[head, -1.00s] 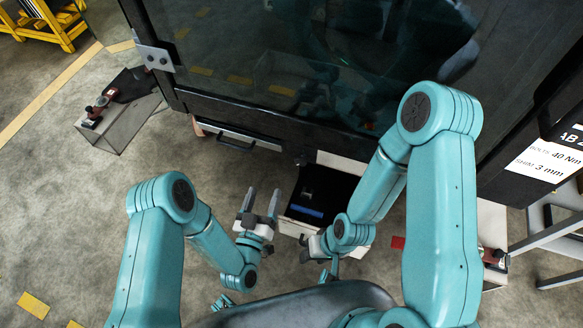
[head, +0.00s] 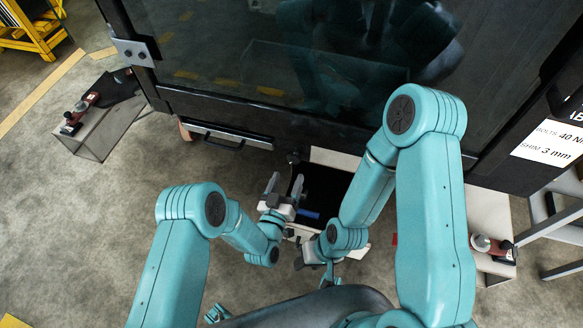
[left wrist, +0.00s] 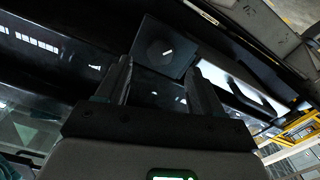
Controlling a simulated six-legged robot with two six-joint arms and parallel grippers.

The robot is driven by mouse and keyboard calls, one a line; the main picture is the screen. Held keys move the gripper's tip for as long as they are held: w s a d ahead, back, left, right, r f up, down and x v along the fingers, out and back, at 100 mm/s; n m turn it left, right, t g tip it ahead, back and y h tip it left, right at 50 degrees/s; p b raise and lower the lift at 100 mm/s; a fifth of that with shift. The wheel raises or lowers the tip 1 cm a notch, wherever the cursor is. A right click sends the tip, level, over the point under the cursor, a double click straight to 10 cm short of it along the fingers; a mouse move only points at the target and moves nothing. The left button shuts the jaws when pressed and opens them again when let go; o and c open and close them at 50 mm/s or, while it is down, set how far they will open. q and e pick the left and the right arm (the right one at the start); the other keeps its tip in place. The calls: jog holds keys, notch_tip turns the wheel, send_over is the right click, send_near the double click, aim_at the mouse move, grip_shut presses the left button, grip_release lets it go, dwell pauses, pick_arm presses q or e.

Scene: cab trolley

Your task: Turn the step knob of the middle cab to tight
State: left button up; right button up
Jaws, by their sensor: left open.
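In the left wrist view a dark square plate carries a round dark knob (left wrist: 165,52) with a short white mark. I cannot read any setting beside it. In the head view a small dark knob (head: 293,157) sits at the lower edge of the dark glass cab (head: 300,90). My left gripper (head: 285,183) is open and empty, its fingers pointing toward that knob and a short gap away. In the left wrist view its two fingers (left wrist: 158,76) stand on either side below the knob plate. My right gripper (head: 312,254) is low in front of my body; its fingers are unclear.
A black handle (head: 222,140) on a light panel is left of the knob. Grey boxes with red-brown tools stand at left (head: 95,125) and right (head: 490,235). Floor is free at lower left.

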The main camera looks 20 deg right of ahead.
aim_at(293, 162)
pick_arm(q)
jog(key=b+x, duration=0.1)
jog(key=x, duration=0.4)
jog(key=shift+w+d, duration=0.1)
jog(key=shift+w, duration=0.1)
jog(key=c, duration=1.1)
jog(key=shift+o, duration=0.2)
